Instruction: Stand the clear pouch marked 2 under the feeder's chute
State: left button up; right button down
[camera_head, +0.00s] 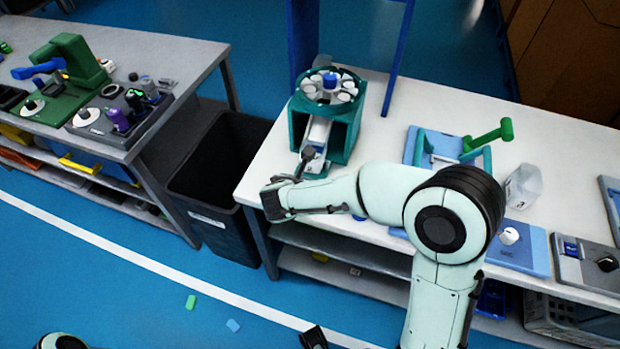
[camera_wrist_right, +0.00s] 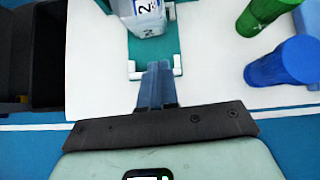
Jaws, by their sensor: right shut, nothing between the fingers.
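The clear pouch marked 2 (camera_wrist_right: 148,14) shows at the top of the right wrist view, upright at the teal feeder's foot between white corner brackets. The teal feeder (camera_head: 353,126) stands at the table's left end, with a carousel of white cups on top and a pale chute (camera_head: 319,131) sloping down its front. My right gripper (camera_head: 309,153) is in front of the feeder. In the wrist view its fingers (camera_wrist_right: 158,68) are shut and empty, just short of the pouch and apart from it. A dark tip (camera_head: 314,338) at the bottom edge may be my left gripper; its jaws are unclear.
Another clear pouch (camera_head: 523,186) stands farther right, beside a blue fixture with a green handle (camera_head: 490,136). A black bin (camera_head: 218,185) stands left of the table. Blue (camera_wrist_right: 283,62) and green cylinders are right of my fingers.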

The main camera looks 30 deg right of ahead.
pick_arm(q)
jog(key=shift+w+d+r+p, duration=0.1)
jog(key=shift+w+r+p, duration=0.35)
jog(key=shift+r, duration=0.1)
pick_arm(e)
jog(key=v, duration=0.8)
jog(key=shift+r, duration=0.4)
jog(key=shift+w+a, duration=0.1)
jog(key=shift+a, duration=0.05)
pick_arm(q)
notch_tip(320, 180, up, 6)
jog(key=w+p, duration=0.2)
jog(key=p, duration=0.3)
jog(key=shift+w+f, duration=0.15)
jog(key=shift+f, duration=0.05)
pick_arm(e)
jog(key=s+a+f+m+g+y, duration=0.2)
jog(key=s+f+m+y, duration=0.1)
jog(key=s+f+m, duration=0.4)
jog(key=s+a+f+m+g+y, duration=0.2)
jog(key=s+f+m, duration=0.6)
jog(key=f+m, duration=0.5)
jog(key=s+a+f+m+g+y, duration=0.2)
jog(key=s+f+m+y, duration=0.3)
jog(key=f, duration=0.9)
jog(key=s+m+g, duration=0.1)
jog(key=s+m, duration=0.2)
jog(key=m, duration=0.2)
jog(key=shift+a+f+m, duration=0.3)
jog(key=shift+a+f, duration=0.1)
